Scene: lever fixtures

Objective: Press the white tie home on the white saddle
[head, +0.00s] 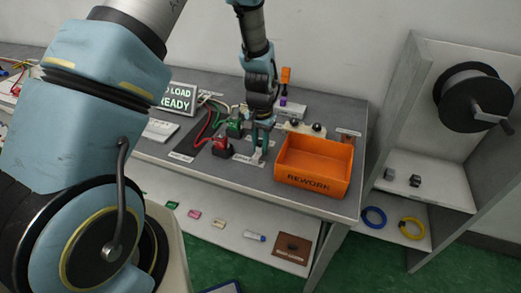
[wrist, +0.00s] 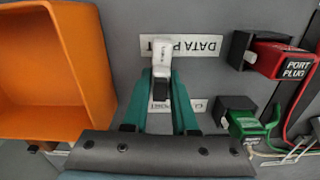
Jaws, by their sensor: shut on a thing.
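A white piece (wrist: 165,56), which looks like the white tie, stands between the teal fingertips of my gripper (wrist: 162,82) in the wrist view. My gripper is shut on it, with a dark part lower between the fingers. The piece overlaps a label reading "DATA P…" in the picture. In the head view my gripper (head: 259,136) points down at the bench top, with the white piece (head: 257,155) small at its tips. I cannot make out the white saddle apart from this piece, or whether the piece touches anything beneath.
An orange REWORK bin (head: 289,171) stands close to the right of my gripper in the head view. A red plug (wrist: 287,60) and a green plug (wrist: 247,126) with wires sit on the other side. A lit sign (head: 178,98) stands behind. A shelf unit (head: 398,110) is at right.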

